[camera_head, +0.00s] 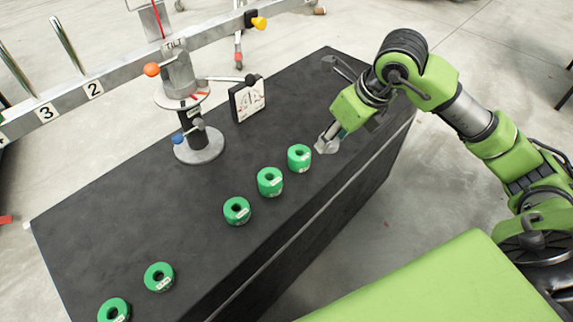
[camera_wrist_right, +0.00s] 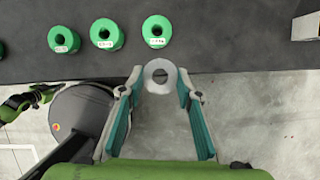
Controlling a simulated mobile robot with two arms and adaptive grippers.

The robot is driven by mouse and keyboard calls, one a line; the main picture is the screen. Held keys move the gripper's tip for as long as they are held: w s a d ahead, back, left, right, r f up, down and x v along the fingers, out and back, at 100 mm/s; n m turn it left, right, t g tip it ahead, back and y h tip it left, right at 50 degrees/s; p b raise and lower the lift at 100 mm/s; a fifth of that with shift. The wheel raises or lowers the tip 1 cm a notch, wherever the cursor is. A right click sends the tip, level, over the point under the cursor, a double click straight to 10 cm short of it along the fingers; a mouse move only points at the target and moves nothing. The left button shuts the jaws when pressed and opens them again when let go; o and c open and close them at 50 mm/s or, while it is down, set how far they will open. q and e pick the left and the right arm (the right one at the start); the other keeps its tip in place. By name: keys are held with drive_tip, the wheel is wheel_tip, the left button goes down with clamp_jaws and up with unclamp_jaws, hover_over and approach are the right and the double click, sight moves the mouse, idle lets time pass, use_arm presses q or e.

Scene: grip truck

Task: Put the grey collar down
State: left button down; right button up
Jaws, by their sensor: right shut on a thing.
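The grey collar (camera_wrist_right: 160,76) is a pale ring with a round hole, and it sits between the tips of my right gripper (camera_wrist_right: 160,92). The two fingers close on its sides. In the head view the collar (camera_head: 327,146) shows small and pale under the right gripper (camera_head: 333,137), near the front edge of the black table (camera_head: 120,215). Whether it touches the table top cannot be told. Several green collars (camera_head: 299,157) stand on the table to its left, the nearest a short way off. My left gripper does not show in either view.
A stand with a round grey base (camera_head: 200,147) and a tilt beam (camera_head: 110,82) numbered 2 and 3 is at the back. A grey wrench-like tool (camera_head: 340,66) lies at the far right corner. The middle of the table is bare.

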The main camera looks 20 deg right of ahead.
drive_tip(key=shift+m, duration=0.5)
drive_tip(key=w+d+f, duration=0.2)
drive_tip(key=w+f, duration=0.1)
drive_tip(key=w, duration=0.1)
drive_tip(key=w+d+f, duration=0.5)
drive_tip(key=w+f, duration=0.1)
drive_tip(key=w, duration=0.1)
drive_tip(key=shift+w+d, duration=0.2)
drive_tip(key=shift+w, duration=0.15)
drive_tip(key=shift+w+d+f, duration=0.15)
drive_tip(key=shift+w+f, duration=0.15)
drive_tip(key=shift+f, duration=0.15)
wheel_tip(320, 180, down, 3)
drive_tip(key=shift+f, duration=0.1)
drive_tip(key=shift+w+d+f, duration=0.1)
use_arm(q)
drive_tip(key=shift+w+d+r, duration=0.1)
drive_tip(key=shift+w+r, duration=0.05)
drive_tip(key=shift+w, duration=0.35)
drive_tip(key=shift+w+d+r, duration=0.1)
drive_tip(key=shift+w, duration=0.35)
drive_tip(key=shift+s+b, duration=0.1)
drive_tip(key=shift+b, duration=0.2)
